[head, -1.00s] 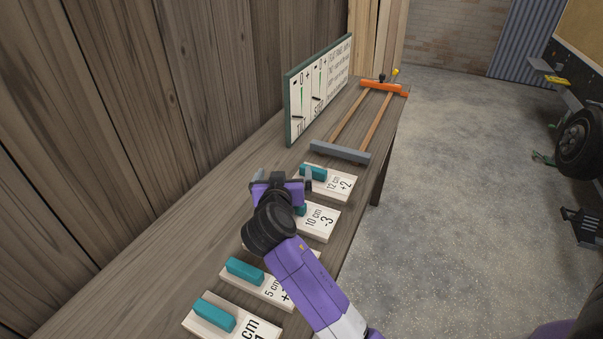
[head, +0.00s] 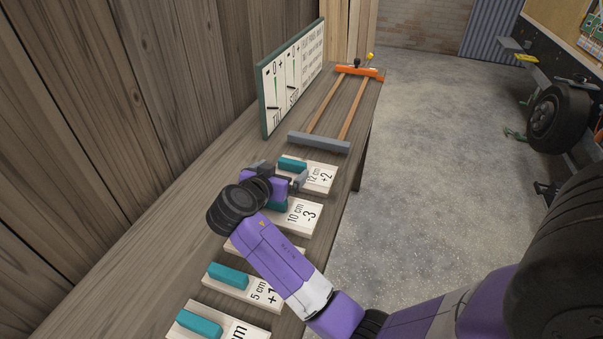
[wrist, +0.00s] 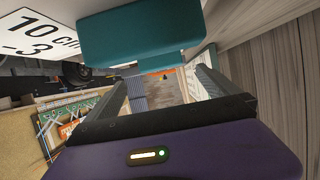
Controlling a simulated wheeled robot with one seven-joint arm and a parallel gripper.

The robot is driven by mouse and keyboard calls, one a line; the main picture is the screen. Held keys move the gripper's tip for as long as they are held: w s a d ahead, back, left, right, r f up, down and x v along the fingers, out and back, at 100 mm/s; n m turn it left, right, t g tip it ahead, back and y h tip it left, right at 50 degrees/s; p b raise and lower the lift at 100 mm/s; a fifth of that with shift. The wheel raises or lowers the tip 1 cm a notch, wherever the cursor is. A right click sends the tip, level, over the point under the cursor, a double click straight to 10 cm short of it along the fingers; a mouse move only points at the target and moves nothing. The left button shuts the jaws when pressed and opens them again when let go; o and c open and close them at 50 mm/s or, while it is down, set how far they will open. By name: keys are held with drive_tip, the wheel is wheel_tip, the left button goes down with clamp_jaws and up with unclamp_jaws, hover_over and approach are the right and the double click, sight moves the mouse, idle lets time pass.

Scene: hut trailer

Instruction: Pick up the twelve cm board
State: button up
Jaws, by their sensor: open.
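The 12 cm board (head: 318,176) is a pale block marked "12 cm +2" with a teal handle (head: 293,164) along its left end. It lies flat on the bench, just beyond my gripper. My gripper (head: 281,174) is open, its two fingers apart and pointing along the bench towards that board. Nothing is visibly held between the fingers. The 10 cm board (head: 297,217), marked "-3", lies nearer, beside and partly under my gripper. In the wrist view, the 10 cm board (wrist: 40,32) and its large teal handle (wrist: 140,32) show close by at the top.
The bench (head: 130,285) runs along a plank wall. The 5 cm board (head: 246,290) and another board (head: 200,322) lie nearer. An orange-and-grey frame (head: 320,141) lies beyond the 12 cm board. A green-edged sign (head: 290,80) stands against the wall. Open floor (head: 430,150) is right.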

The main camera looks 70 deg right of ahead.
sight(292, 161)
drive_tip(key=shift+p+x, duration=0.75)
drive_tip(key=shift+x, duration=2.35)
drive_tip(key=shift+w, duration=0.1)
drive_tip(key=shift+r, duration=0.1)
drive_tip(key=c, duration=1.6)
drive_tip(key=shift+r, duration=0.1)
drive_tip(key=shift+c, duration=0.2)
